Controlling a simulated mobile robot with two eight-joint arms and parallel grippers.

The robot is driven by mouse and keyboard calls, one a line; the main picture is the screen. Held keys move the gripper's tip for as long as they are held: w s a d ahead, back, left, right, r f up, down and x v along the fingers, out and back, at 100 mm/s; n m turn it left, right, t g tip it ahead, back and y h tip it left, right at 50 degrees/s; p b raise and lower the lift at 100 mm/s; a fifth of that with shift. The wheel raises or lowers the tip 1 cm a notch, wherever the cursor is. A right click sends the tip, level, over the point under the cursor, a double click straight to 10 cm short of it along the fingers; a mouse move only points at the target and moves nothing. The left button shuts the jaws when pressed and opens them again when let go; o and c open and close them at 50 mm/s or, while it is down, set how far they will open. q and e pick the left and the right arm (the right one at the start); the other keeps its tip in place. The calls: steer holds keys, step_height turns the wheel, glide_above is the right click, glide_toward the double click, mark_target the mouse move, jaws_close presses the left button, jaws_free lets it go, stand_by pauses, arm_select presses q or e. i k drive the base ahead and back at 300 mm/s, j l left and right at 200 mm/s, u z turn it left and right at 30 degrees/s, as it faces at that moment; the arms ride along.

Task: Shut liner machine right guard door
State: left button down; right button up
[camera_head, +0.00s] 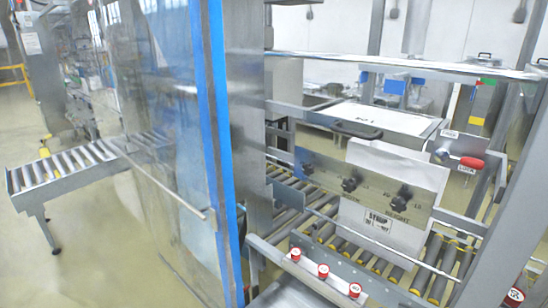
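A clear guard door panel (165,120) with a blue edge strip (217,150) stands at left of centre, swung out from the grey machine post (248,110). A thin metal bar (170,195) runs across its lower part. To the right of the post the liner machine's front opening is uncovered, and its inside shows directly. Whether this panel is the right guard door I cannot tell for certain. Neither of my grippers is in view.
Inside the opening, a white box (385,200) stands on a roller conveyor (325,228) behind a metal plate with black knobs. Red-capped buttons (323,271) line the front rail. A red-handled lever (470,162) is at right. Another roller conveyor (75,162) extends left. Floor at lower left is clear.

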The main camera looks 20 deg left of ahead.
mark_target(204, 16)
steer(key=k+j+z, duration=0.15)
steer(key=j, duration=0.45)
steer(key=k+j+z, duration=0.1)
steer(key=k+j, duration=0.3)
steer(key=j, duration=0.15)
steer(key=k+j+z, duration=0.15)
steer(key=k+j, duration=0.2)
steer(key=j, duration=0.2)
steer(key=k+j+z, duration=0.15)
steer(key=k+j, duration=0.2)
steer(key=j, duration=0.15)
steer(key=k+j+z, duration=0.1)
steer(key=j, duration=0.2)
steer(key=k+j+z, duration=0.1)
steer(key=j, duration=0.25)
steer(key=k+j+z, duration=0.1)
steer(key=j, duration=0.2)
steer(key=j+z, duration=0.35)
steer(key=j, duration=0.7)
steer(key=i+j, duration=0.35)
steer(key=j, duration=0.15)
steer(key=z, duration=0.05)
